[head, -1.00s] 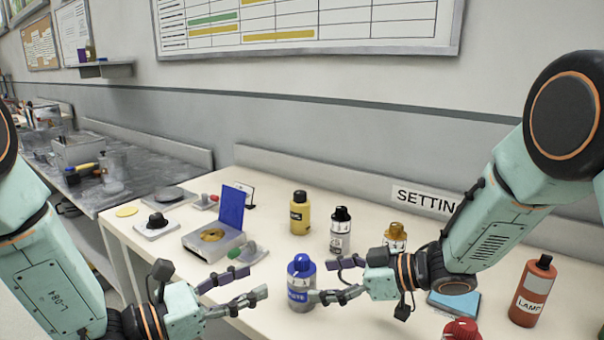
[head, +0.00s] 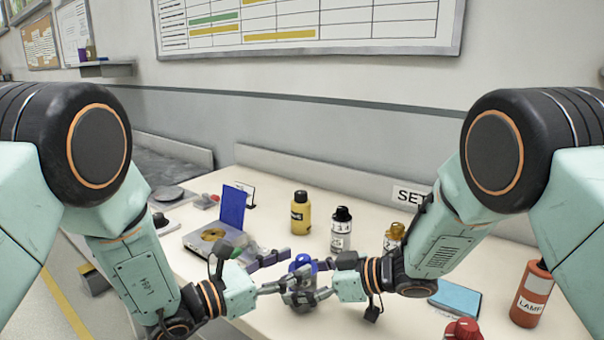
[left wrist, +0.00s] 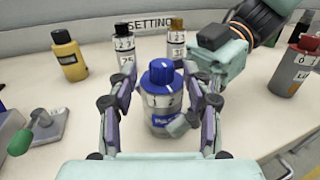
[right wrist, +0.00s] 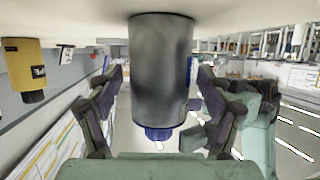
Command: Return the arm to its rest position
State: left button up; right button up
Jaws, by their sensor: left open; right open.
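A blue-capped bottle (head: 303,261) stands upright near the front of the white table, with its lower part mostly hidden by fingers in the head view. My left gripper (head: 285,270) is open and reaches in from the left. In the left wrist view the bottle (left wrist: 160,97) sits between its spread fingers. My right gripper (head: 314,278) is open and comes in from the right at the same bottle. In the right wrist view the bottle (right wrist: 160,70) appears upside down between its fingers. I cannot tell whether any finger touches it.
Behind stand a yellow bottle (head: 300,213), a black-capped bottle (head: 341,232) and a gold-capped bottle (head: 394,238). A device with a raised blue lid (head: 232,207) is at left. A red-orange bottle (head: 531,295), blue pad (head: 455,298) and red knob (head: 463,330) are at right.

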aim_at(300, 257)
pick_arm(q)
jog(key=x, duration=0.3)
jog(key=shift+s+d, duration=0.15)
jog(key=shift+d, duration=0.05)
jog(key=shift+w+g, duration=0.2)
jog(key=shift+g, duration=0.1)
jog(key=shift+a+m+g+h, duration=0.2)
jog(key=shift+m+g+h, duration=0.5)
jog(key=shift+m+g, duration=0.2)
jog(key=shift+a, duration=0.15)
jog(key=v, duration=1)
jog(key=shift+a, duration=0.15)
jog(key=shift+r, duration=0.1)
